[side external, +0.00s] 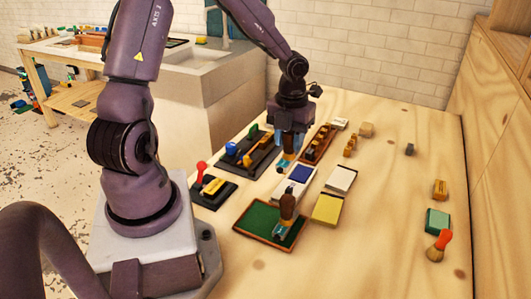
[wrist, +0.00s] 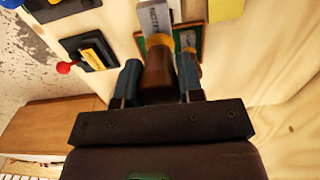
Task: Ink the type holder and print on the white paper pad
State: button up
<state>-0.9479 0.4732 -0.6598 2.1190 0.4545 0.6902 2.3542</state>
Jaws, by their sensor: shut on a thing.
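My gripper (side external: 291,146) is shut on the brown handle of a type holder, in the upper middle of the side view. In the wrist view the handle (wrist: 158,78) sits between my two fingers (wrist: 159,82), with a yellow collar and a pale lettered block (wrist: 151,18) beyond. The held holder is above the table near the ink pad (side external: 299,173), which has a blue surface in a white case; the exact gap is unclear. The white paper pad (side external: 342,178) lies right of the ink pad. The holder's underside is hidden.
A green-lined wooden tray (side external: 253,223) holds another brown-handled tool (side external: 287,206). A yellow pad (side external: 327,208) lies right of it.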

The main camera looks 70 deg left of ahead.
jog(key=w+a+f, duration=0.2)
jog(key=w+a, duration=0.5)
jog(key=shift+w+a+f, duration=0.1)
jog(key=shift+f, duration=1.5)
jog(key=shift+w+a+f, duration=0.1)
jog(key=shift+f, duration=1.5)
jog(key=shift+f, duration=0.6)
jog(key=shift+r, duration=0.1)
notch_tip(320, 180, up, 7)
jog(key=shift+d, duration=0.15)
